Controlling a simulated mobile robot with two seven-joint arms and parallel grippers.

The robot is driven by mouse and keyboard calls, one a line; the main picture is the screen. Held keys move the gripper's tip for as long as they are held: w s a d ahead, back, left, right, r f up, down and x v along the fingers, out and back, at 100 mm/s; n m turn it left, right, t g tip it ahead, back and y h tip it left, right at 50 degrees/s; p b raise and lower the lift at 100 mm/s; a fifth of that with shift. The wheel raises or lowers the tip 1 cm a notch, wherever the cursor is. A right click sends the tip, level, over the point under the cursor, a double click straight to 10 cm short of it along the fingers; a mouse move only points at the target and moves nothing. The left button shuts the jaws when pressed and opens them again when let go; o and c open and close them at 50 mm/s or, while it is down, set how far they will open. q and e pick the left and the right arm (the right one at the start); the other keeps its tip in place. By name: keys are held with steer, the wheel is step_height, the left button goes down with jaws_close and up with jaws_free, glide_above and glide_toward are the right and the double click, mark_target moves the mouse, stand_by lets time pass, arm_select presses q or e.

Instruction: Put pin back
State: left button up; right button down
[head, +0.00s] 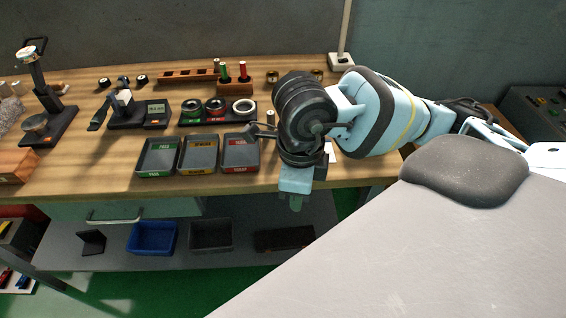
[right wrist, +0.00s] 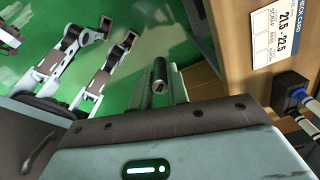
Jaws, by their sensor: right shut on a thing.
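My right gripper (head: 295,200) points down in front of the bench's front edge in the head view. In the right wrist view the gripper (right wrist: 160,85) is shut on a small dark metal pin (right wrist: 160,72), whose slotted round end shows between the fingers. The pin is too hidden to make out in the head view. A long wooden rack (head: 188,76) with a row of holes lies at the back of the bench. Beside it a wooden block (head: 235,87) carries a green-handled gauge (head: 225,73) and a red-handled gauge (head: 243,71). My left gripper is not in view.
Green-, yellow- and red-labelled trays (head: 159,172) (head: 198,169) (head: 239,167) stand along the bench front, left of my right gripper. Rings sit on a dark holder (head: 218,121) behind them. A check card (right wrist: 276,32) shows in the wrist view. A blue bin (head: 152,238) is on the lower shelf.

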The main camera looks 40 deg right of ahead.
steer(key=m, duration=0.4)
steer(key=shift+s+d+r+m, duration=0.2)
steer(key=shift+s+d+m, duration=0.1)
steer(key=shift+m, duration=0.1)
steer(key=m, duration=0.3)
steer(key=shift+s+d+r+m, duration=0.1)
steer(key=shift+s+d+m, duration=0.1)
steer(key=shift+m, duration=0.1)
steer(key=shift+w, duration=0.1)
steer(key=w+d, duration=0.2)
steer(key=w, duration=0.2)
steer(key=w+d+f, duration=0.1)
steer(key=w+d, duration=0.1)
steer(key=w, duration=0.3)
steer(key=w+d, duration=0.1)
steer(key=w, duration=0.4)
steer(key=shift+w+d+f, duration=0.2)
steer(key=shift+d, duration=0.2)
steer(key=shift+w+d+f, duration=0.1)
steer(key=shift+w+f, duration=0.05)
steer(key=shift+f, duration=0.1)
step_height(320, 180, down, 3)
steer(key=shift+f, duration=0.15)
